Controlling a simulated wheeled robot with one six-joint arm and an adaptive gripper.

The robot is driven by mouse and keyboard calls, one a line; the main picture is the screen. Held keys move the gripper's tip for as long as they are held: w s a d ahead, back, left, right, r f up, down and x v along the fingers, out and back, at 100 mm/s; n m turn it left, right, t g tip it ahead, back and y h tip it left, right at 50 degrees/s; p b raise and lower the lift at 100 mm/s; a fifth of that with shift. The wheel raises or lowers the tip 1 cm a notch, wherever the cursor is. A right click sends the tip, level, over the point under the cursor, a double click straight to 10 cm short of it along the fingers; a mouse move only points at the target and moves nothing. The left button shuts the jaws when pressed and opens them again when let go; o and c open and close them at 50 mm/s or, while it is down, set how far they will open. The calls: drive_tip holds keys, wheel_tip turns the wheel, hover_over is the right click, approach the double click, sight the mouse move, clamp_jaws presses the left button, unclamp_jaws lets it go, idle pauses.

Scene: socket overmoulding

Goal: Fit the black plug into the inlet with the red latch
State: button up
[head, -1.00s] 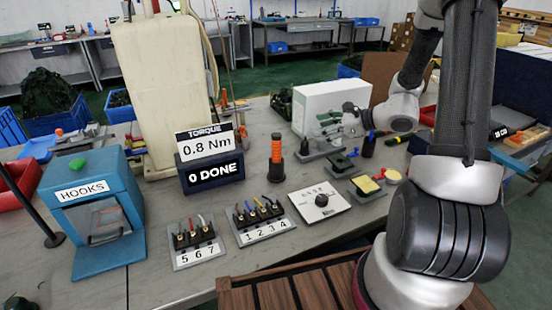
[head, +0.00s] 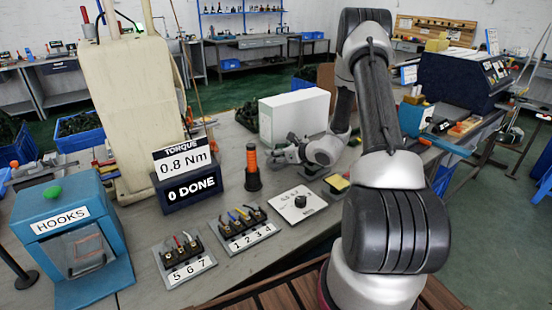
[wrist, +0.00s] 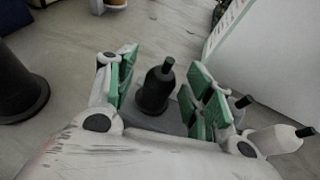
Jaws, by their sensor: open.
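A black bottle-shaped piece with a narrow dark tip, which looks like the black plug (wrist: 155,92), stands on a grey base in the wrist view. My gripper (wrist: 164,72) is open, its green-padded fingers on either side of this piece, with gaps visible on both sides. In the head view my gripper (head: 284,154) is low over the bench beside the white box, and the plug cannot be made out there. A pale piece with a black tip (wrist: 283,139) and a darker, partly hidden one stand right of the fingers. I cannot make out the inlet or red latch.
An orange-and-black upright tool (head: 253,168) stands just left of my gripper. The white box (head: 295,117) is behind it.

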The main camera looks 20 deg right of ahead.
drive_tip(key=shift+w+a+f, duration=0.1)
drive_tip(key=shift+w, duration=0.05)
drive_tip(key=shift+c, duration=0.2)
drive_tip(key=c, duration=1.1)
